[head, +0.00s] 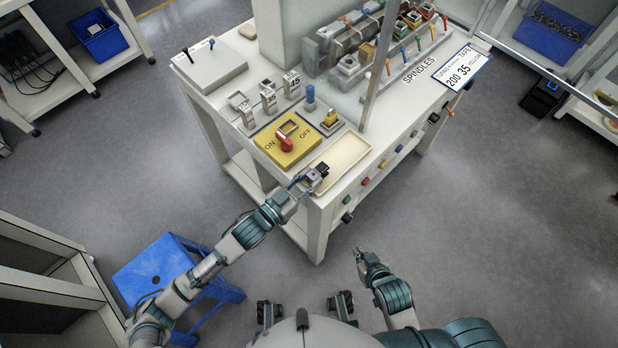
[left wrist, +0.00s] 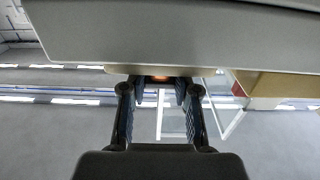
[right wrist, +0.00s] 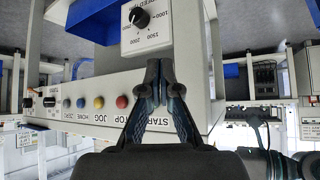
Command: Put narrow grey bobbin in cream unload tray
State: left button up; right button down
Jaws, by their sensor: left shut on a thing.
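The cream unload tray (head: 347,150) lies at the table's near corner in the head view; its bare floor shows. My left gripper (head: 317,175) is at the tray's near left end, shut on a small dark thing (head: 322,169). In the left wrist view, my left gripper (left wrist: 160,84) has its fingertips around a small dark thing with an orange glow (left wrist: 160,78). I cannot tell for sure that this is the narrow grey bobbin, as most of it is hidden. My right gripper (head: 360,256) is below the table front, shut and empty; its fingertips meet in the right wrist view (right wrist: 160,72).
A yellow ON/OFF panel with a red knob (head: 284,144) stands left of the tray. A post (head: 376,70) rises behind the tray. A blue stool (head: 160,265) is on the floor at left.

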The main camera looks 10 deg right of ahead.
pick_arm(q)
jog(key=shift+f, duration=0.1)
pick_arm(e)
jog(key=shift+a, duration=0.1)
pick_arm(q)
jog(key=o, duration=0.7)
jog(key=shift+a, duration=0.1)
jog(key=o, duration=0.3)
pick_arm(e)
jog(key=shift+w, duration=0.1)
pick_arm(q)
jog(key=shift+s, duration=0.1)
jog(key=p+v, duration=0.1)
jog(key=v, duration=1)
jog(key=shift+s+a, duration=0.3)
pick_arm(e)
jog(key=s+g, duration=0.1)
jog(key=s+d+f+g, duration=0.1)
jog(key=s, duration=0.1)
jog(key=s+d+g, duration=0.1)
jog(key=s, duration=0.1)
jog(key=shift+s+f+h, duration=0.1)
jog(key=shift+f+h, duration=0.15)
jog(key=shift+h, duration=0.15)
